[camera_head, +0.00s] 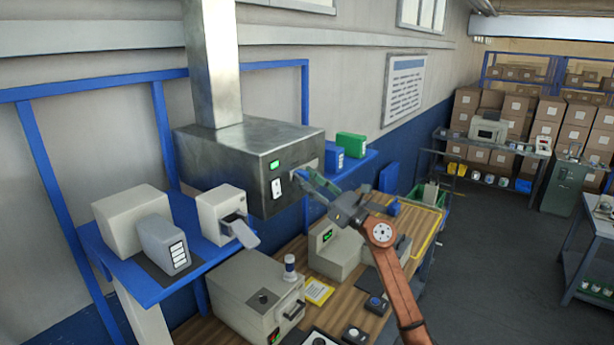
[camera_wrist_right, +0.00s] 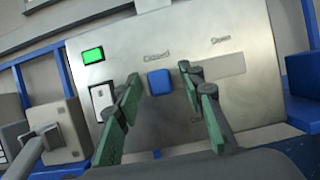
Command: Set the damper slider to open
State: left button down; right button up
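The damper slider's blue knob (camera_wrist_right: 159,82) sits on the front of a metal box (camera_wrist_right: 228,95), under the label that reads "Closed". A pale slot plate (camera_wrist_right: 224,64) runs right from it under the label "Open". My right gripper (camera_wrist_right: 159,76) is open, its green fingers on either side of the knob, with visible gaps between. In the head view my right gripper (camera_head: 310,184) reaches the box's front (camera_head: 245,170) from the right, and the knob cannot be made out clearly there. My left gripper is out of view.
A green display (camera_wrist_right: 93,56) and a white switch (camera_wrist_right: 102,98) are on the box left of the knob. A blue shelf (camera_head: 196,257) with grey devices stands left. Blue and green binders (camera_head: 350,145) stand right of the box. A wooden bench (camera_head: 345,295) with machines lies below.

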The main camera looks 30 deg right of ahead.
grip_shut()
dwell(0.5)
